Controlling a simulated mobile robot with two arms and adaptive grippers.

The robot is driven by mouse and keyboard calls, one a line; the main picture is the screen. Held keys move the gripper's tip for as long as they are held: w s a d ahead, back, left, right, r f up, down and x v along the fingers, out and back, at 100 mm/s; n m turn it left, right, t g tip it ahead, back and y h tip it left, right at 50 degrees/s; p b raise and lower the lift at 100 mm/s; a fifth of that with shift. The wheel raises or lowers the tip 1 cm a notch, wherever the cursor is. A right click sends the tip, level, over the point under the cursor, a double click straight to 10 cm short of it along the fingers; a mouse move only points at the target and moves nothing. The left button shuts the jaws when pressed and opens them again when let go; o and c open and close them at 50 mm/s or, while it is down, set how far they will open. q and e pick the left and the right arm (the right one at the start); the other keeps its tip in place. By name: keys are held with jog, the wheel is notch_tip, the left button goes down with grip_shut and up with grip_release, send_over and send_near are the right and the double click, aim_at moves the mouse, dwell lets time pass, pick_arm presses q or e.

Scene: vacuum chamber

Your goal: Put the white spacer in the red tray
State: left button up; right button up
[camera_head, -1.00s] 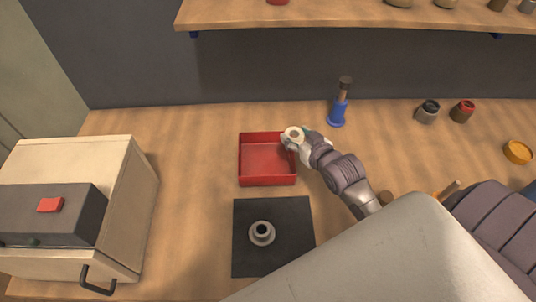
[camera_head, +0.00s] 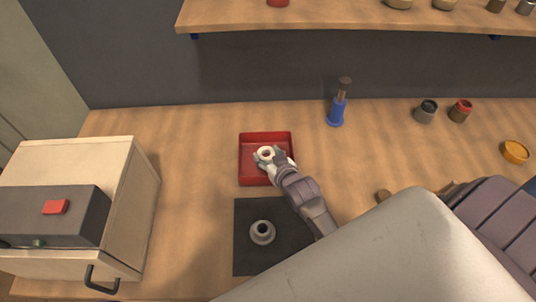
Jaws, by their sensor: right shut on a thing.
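The white spacer (camera_head: 266,152) is a small pale ring held in my right gripper (camera_head: 268,157). My right gripper is shut on it, over the inside of the red tray (camera_head: 246,139). I cannot tell whether the spacer touches the tray floor. The tray is a shallow square box on the wooden table, and my gripper hides part of its right side. The spacer's lower part is hidden by the fingers. My left gripper is not in view.
A black mat (camera_head: 245,262) with a grey flanged part (camera_head: 262,233) lies in front of the tray. A beige box (camera_head: 125,190) with a handle stands left. A blue-based tool (camera_head: 337,110) stands behind right. A shelf (camera_head: 330,20) overhangs the back.

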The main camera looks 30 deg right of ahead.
jog(key=shift+s+f+b, duration=0.3)
jog(key=shift+f, duration=0.4)
jog(key=o, duration=1.1)
jog(key=shift+a+f, duration=0.1)
jog(key=shift+f, duration=0.05)
jog(key=shift+r, duration=0.2)
jog(key=v, duration=0.6)
jog(key=r+v, duration=0.1)
jog(key=v, duration=0.5)
jog(key=shift+w+r, duration=0.1)
jog(key=shift+w, duration=0.1)
